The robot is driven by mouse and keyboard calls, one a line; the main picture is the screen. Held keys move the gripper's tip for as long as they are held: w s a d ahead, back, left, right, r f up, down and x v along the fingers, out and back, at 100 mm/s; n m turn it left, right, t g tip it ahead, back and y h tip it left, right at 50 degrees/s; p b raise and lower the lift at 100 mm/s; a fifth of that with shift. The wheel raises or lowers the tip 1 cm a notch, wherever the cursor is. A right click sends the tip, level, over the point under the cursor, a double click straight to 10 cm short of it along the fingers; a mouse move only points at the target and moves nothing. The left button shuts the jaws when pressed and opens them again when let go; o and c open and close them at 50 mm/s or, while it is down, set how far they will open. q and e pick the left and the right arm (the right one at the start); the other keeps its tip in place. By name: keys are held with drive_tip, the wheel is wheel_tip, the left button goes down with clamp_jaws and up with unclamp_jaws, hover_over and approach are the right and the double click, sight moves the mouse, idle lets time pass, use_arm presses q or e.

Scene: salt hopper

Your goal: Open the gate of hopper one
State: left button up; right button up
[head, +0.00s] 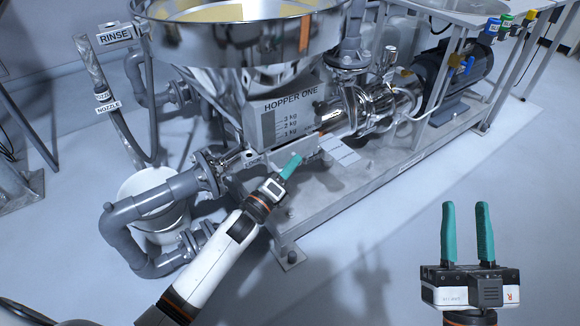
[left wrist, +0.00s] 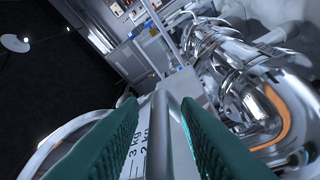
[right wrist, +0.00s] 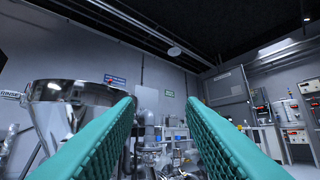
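Hopper one (head: 235,75) is a shiny steel funnel above a metal body, with a HOPPER ONE label and kg scale (head: 283,120) on its front. My left gripper (head: 291,166) is just in front of this strip, below the scale. In the left wrist view its fingers (left wrist: 160,115) are apart, with the scale showing between them; contact cannot be told. My right gripper (head: 465,220) is raised, open and empty, well right of the hopper; its fingers (right wrist: 162,110) are apart.
Grey pipes (head: 150,200) and a white bucket (head: 155,185) stand left of my left arm. A steel pump (head: 370,105) and dark motor (head: 460,70) sit right of the hopper on the metal base frame (head: 345,180). The floor in front is clear.

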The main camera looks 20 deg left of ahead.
use_arm(q)
clamp_jaws()
drive_tip(key=shift+r, duration=0.1)
